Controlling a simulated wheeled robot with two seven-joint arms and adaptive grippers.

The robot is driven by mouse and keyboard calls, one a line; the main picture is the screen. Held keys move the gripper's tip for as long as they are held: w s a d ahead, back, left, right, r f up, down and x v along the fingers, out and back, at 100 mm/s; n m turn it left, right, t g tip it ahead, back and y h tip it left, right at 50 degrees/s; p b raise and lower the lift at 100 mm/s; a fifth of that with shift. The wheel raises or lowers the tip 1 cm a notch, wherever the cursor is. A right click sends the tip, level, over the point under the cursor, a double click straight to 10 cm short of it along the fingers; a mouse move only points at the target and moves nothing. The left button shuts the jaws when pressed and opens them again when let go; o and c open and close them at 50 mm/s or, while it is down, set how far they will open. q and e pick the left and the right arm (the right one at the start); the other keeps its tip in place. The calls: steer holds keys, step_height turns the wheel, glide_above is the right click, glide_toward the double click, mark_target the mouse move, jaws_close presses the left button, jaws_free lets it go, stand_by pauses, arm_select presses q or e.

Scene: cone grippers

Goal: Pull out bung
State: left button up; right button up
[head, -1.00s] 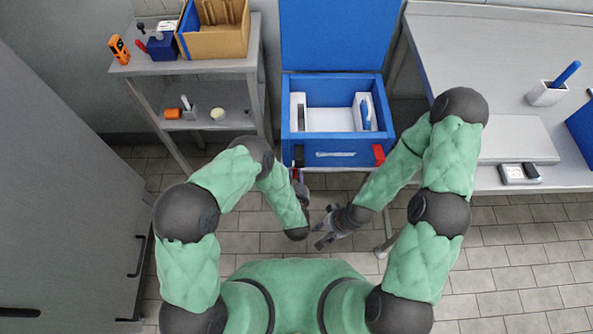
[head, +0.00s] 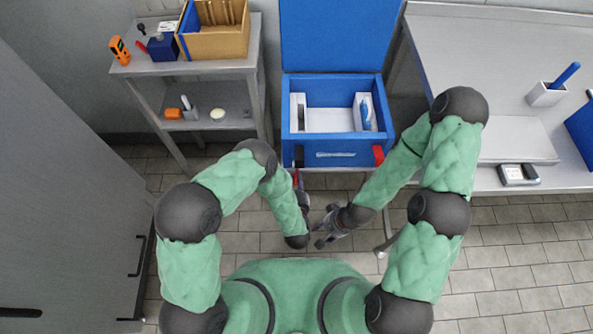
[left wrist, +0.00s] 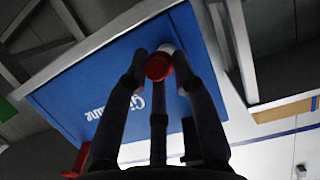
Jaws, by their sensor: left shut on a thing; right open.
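The red bung (left wrist: 158,67) shows in the left wrist view between the fingertips of my left gripper (left wrist: 157,62), in front of the blue box (left wrist: 78,92). A small white part (left wrist: 166,48) shows just behind it; I cannot tell whether the two touch. My left gripper (head: 300,188) is shut on the bung, below the front of the blue box (head: 346,146) in the head view. Its fingertips are partly hidden there. My right gripper (head: 322,230) is open and empty, lower and to the right.
The box lid (head: 337,38) stands open. A red latch (head: 378,154) and a black latch (head: 299,156) are on its front. A shelf unit (head: 200,66) stands to the left, a grey workbench (head: 480,70) to the right. The tiled floor in front is clear.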

arm_select(q)
steer(key=shift+s+p, duration=0.5)
steer(key=shift+s, duration=1.65)
steer(key=shift+s+f, duration=0.2)
steer(key=shift+s, duration=0.25)
steer(key=w+a+r+p, duration=0.2)
steer(key=w+a+r, duration=0.55)
steer(key=r, duration=0.45)
steer(key=s+a+r+p, duration=0.3)
steer(key=a+r+p, duration=0.1)
steer(key=a+r, duration=0.7)
step_height(320, 180, up, 2)
steer(key=shift+a+r, duration=0.1)
steer(key=shift+a, duration=0.05)
